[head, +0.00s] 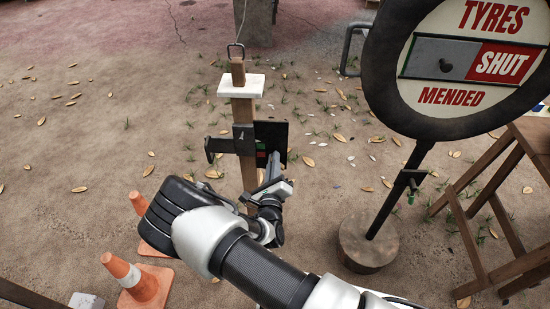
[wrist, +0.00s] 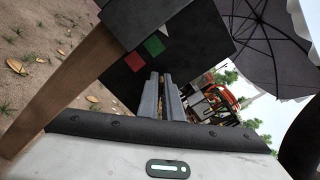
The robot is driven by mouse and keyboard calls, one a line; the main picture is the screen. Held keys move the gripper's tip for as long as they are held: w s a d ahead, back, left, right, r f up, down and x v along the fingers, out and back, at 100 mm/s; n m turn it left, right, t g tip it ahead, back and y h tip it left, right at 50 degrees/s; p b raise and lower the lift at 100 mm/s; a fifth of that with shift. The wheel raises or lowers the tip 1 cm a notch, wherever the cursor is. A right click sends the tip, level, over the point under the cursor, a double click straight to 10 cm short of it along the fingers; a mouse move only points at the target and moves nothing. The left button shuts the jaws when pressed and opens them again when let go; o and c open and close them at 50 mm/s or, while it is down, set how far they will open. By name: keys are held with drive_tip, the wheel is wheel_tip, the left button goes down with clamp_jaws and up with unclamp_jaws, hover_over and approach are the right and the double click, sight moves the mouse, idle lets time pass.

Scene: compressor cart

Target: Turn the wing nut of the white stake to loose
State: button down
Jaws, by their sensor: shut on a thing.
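The white stake is a wooden post with a white plate (head: 241,86) near its top, standing upright on the dirt. The brown post also shows in the wrist view (wrist: 68,85). A dark clamp (head: 243,133) sits around the post, with a dark panel (head: 275,133) on its right. In the wrist view the panel carries a red patch (wrist: 134,61), a green patch (wrist: 154,45) and a small white pointer. My gripper (wrist: 162,76) reaches this panel, its fingers close together and shut on the wing nut, which is mostly hidden between the fingertips.
Orange cones (head: 141,283) stand at lower left, beside my arm. A round tyre sign (head: 470,60) on a wooden base (head: 367,243) stands to the right, with a wooden trestle (head: 490,215) beyond it. The leaf-strewn ground left of the stake is clear.

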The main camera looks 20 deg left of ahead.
drive_tip(key=n, duration=0.2)
drive_tip(key=f+n+p, duration=0.1)
drive_tip(key=n, duration=0.2)
drive_tip(key=shift+s+f+n, duration=0.1)
drive_tip(key=shift+s+n, duration=0.05)
drive_tip(key=shift+n, duration=0.15)
drive_tip(key=shift+d+f+n, duration=0.1)
drive_tip(key=shift+f+n, duration=0.05)
drive_tip(key=shift+n, duration=0.7)
drive_tip(key=shift+d+f+n, duration=0.1)
drive_tip(key=shift+n, duration=0.75)
drive_tip(key=c, duration=1.9)
unclamp_jaws()
drive_tip(key=shift+c, duration=0.2)
drive_tip(key=shift+a+r, duration=0.15)
